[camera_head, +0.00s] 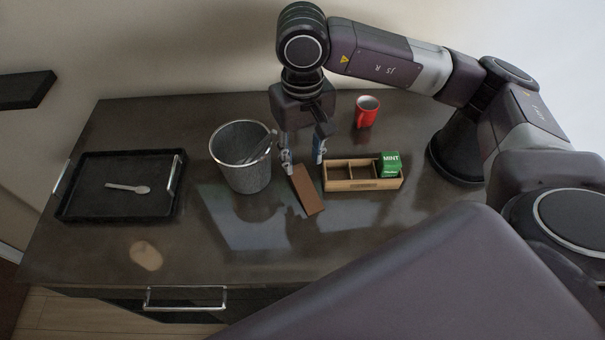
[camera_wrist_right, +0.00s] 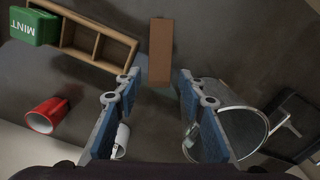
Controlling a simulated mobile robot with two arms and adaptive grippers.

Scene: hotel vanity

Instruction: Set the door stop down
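The door stop, a brown wedge-shaped block (camera_head: 308,191), appears to lie on the dark vanity top (camera_head: 290,258), between the grey bin and the wooden box. In the wrist view the door stop (camera_wrist_right: 160,48) is beyond my fingertips, with its near end around the gap between them. My right gripper (camera_head: 304,160) is above the door stop's far end, pointing down. Its blue-padded fingers (camera_wrist_right: 160,82) are spread wider than the block, with a gap on both sides. My left gripper is not in view.
The grey bin (camera_head: 241,180) stands close left of my right gripper, with an item inside. The wooden divided box (camera_head: 362,184) with a green MINT box (camera_head: 391,165) is close right. A red mug (camera_head: 367,112) stands behind. A black tray (camera_head: 85,205) with a spoon (camera_head: 127,188) lies left.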

